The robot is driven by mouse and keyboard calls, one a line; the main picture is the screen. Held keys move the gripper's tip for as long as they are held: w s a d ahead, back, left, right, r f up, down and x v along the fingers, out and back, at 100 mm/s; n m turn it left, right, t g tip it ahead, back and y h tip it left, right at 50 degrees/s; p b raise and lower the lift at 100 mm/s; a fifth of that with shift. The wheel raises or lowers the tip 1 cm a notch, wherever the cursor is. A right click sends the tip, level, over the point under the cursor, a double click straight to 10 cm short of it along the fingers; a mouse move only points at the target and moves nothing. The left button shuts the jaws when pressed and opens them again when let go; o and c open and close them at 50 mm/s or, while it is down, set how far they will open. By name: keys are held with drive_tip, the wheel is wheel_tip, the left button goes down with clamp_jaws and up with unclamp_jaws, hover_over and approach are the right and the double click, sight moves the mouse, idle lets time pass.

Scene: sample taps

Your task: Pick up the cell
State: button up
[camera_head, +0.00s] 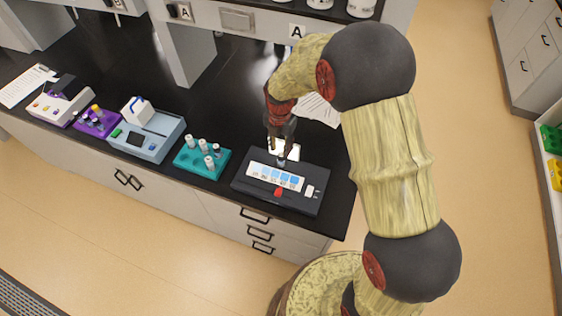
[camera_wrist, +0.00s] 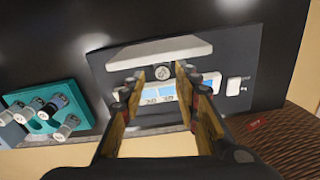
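The cell appears to be a small grey round-topped piece (camera_wrist: 162,73) in the dark instrument (camera_wrist: 112,82), beside a pale raised lid. In the head view the cell (camera_head: 282,161) shows as a small grey cylinder at the instrument's back edge, just below my gripper (camera_head: 281,148). In the wrist view my gripper (camera_wrist: 161,75) is open, with one finger on each side of the cell and gaps visible between. The instrument (camera_head: 308,201) has a light screen with blue tiles and a red knob on its front. I cannot tell how deep the cell sits.
A teal rack (camera_head: 187,163) with several capped vials stands left of the instrument. A light blue device (camera_head: 161,146), a purple rack (camera_head: 84,125) and a white device (camera_head: 48,107) stand further left. White paper (camera_head: 322,111) lies behind the instrument. The bench behind the racks is mostly clear.

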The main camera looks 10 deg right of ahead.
sight(281, 154)
wheel_tip(281, 154, down, 5)
drive_tip(key=shift+d+f, duration=0.1)
drive_tip(key=shift+d, duration=0.05)
drive_tip(key=shift+s, duration=0.1)
drive_tip(key=c, duration=0.8)
drive_tip(key=shift+o, duration=0.2)
